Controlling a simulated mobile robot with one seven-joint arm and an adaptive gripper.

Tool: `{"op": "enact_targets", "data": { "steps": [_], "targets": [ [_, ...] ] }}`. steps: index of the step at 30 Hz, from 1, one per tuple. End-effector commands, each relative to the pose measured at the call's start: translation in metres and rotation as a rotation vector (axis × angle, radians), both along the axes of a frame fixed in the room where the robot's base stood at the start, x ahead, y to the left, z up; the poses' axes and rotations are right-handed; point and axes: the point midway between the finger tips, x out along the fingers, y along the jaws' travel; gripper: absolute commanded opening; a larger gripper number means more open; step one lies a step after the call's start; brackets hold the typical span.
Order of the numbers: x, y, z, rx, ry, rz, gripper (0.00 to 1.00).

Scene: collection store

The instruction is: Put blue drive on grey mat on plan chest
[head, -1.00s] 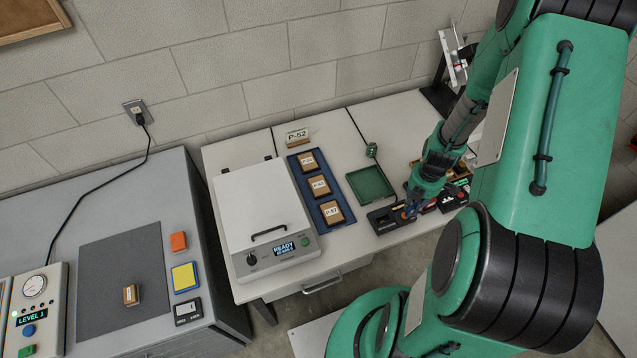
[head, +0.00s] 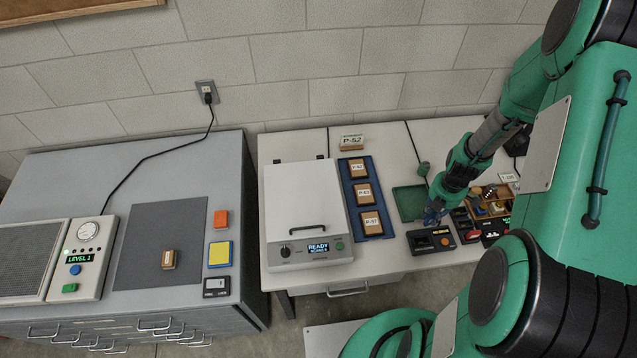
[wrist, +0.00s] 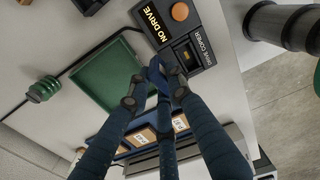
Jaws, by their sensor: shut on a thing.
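Only a small part of the drive shows between the fingertips. The copier in the wrist view (wrist: 190,50) reads NO DRIVE. The grey mat (head: 190,225) lies on the grey plan chest (head: 85,175) at the left, far from my gripper. A small brown labelled block (head: 169,259) stands near the mat's lower middle.
A white-lidded machine reading READY (head: 305,215) and a blue tray (head: 350,196) of brown blocks stand between chest and gripper. A green tray (head: 408,203) is beside my gripper. On the chest are a gauge box (head: 90,240), a yellow pad (head: 220,254) and a cable.

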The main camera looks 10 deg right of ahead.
Motion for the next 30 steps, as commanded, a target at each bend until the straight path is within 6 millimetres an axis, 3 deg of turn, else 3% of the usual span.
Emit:
{"op": "enact_targets", "data": {
  "steps": [15, 30],
  "targets": [
    [0.079, 0.106, 0.011, -0.001, 0.0, 0.248, 0.0],
    [0.128, 0.228, 0.018, 0.0, 0.001, 0.48, 0.0]
  ]
}}
